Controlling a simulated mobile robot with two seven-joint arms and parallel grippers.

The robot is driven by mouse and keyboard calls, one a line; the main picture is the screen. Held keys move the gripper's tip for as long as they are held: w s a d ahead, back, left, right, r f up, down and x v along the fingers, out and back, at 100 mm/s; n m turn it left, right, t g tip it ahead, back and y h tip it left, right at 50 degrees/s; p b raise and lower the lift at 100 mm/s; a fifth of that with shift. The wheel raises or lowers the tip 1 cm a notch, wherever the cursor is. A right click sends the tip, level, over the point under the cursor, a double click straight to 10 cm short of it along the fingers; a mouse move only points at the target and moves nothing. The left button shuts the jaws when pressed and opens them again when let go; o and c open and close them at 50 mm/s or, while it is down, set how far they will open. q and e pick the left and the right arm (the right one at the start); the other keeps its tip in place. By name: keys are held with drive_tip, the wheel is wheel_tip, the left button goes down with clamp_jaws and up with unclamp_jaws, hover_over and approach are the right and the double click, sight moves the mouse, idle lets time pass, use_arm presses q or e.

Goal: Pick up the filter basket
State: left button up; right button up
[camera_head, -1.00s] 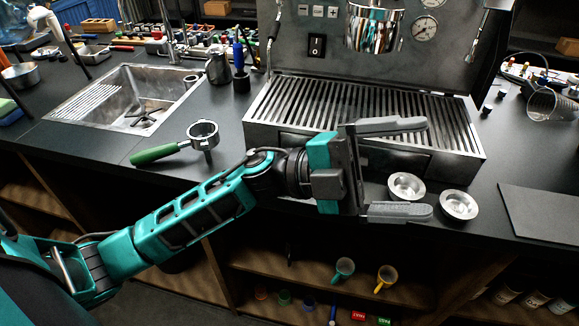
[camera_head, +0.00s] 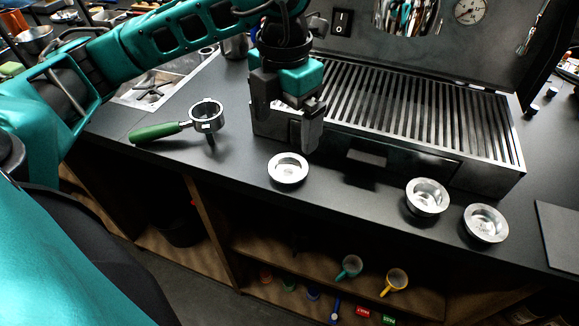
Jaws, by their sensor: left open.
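Three round silver filter baskets stand on the dark counter in front of the espresso machine. The left basket (camera_head: 288,168) is apart from the other two, the middle basket (camera_head: 427,197) and the right basket (camera_head: 485,223). My left gripper (camera_head: 288,138) points down just behind the left basket, close to the machine's front edge. Its jaws are open and nothing shows between them. Whether a finger touches the basket I cannot tell. A portafilter (camera_head: 206,117) with a green handle lies to the left. My right gripper is not in view.
The espresso machine (camera_head: 420,115) with its slatted drip tray stands behind the baskets. A sink (camera_head: 150,90) is at the back left, partly behind my arm. A dark mat (camera_head: 560,235) lies at the right. Shelves below hold a teal scoop (camera_head: 349,267) and a yellow scoop (camera_head: 395,282).

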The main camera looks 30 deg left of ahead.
sight(288, 172)
use_arm(q)
wheel_tip(288, 172, down, 4)
drive_tip(key=shift+r, duration=0.2)
drive_tip(key=shift+d+f, duration=0.15)
drive_tip(key=shift+f, duration=1.2)
drive_tip(key=shift+d+f, duration=0.15)
drive_tip(key=shift+f, duration=1.2)
drive_tip(key=shift+c, duration=0.3)
drive_tip(key=c, duration=1)
drive_tip(key=shift+r, duration=0.15)
